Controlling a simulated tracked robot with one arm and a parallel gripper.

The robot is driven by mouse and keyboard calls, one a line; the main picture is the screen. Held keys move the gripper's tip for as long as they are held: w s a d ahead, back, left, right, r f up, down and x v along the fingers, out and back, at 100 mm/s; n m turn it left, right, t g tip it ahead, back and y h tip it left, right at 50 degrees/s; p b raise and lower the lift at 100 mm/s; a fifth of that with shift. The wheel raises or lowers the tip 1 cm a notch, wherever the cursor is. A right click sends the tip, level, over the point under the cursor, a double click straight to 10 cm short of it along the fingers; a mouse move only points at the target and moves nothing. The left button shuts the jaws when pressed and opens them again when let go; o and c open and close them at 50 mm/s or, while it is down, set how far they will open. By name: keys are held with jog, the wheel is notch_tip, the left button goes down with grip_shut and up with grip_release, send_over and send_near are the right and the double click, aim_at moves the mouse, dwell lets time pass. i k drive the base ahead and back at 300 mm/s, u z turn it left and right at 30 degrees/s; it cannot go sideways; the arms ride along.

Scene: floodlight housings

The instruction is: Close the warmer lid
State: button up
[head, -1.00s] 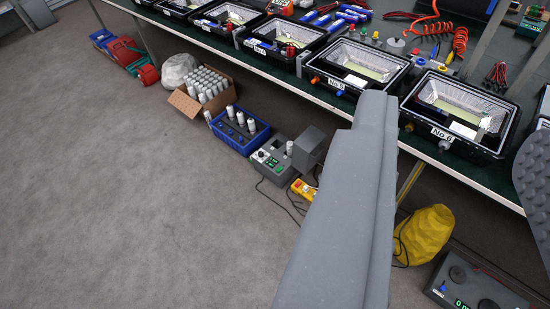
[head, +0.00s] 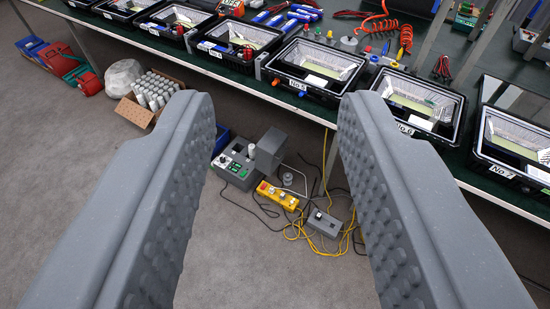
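My gripper (head: 275,100) is open, with its two grey studded fingers wide apart and nothing between them. No thing in view is clearly a warmer with a lid. A grey device (head: 237,165) with a green display and buttons sits on the floor, seen between the fingers. A plain grey upright box (head: 270,152) stands at its right; I cannot tell whether it is a lid or part of that device. The fingers are nearer the camera than both and appear apart from them.
A long dark green bench (head: 240,74) carries a row of black floodlight housings (head: 315,70) with number labels. Below are a yellow power strip (head: 277,196), a small grey box (head: 324,224), loose cables and a carton of white cylinders (head: 150,97).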

aim_at(270, 150)
jog(key=i, duration=0.95)
jog(key=z, duration=0.05)
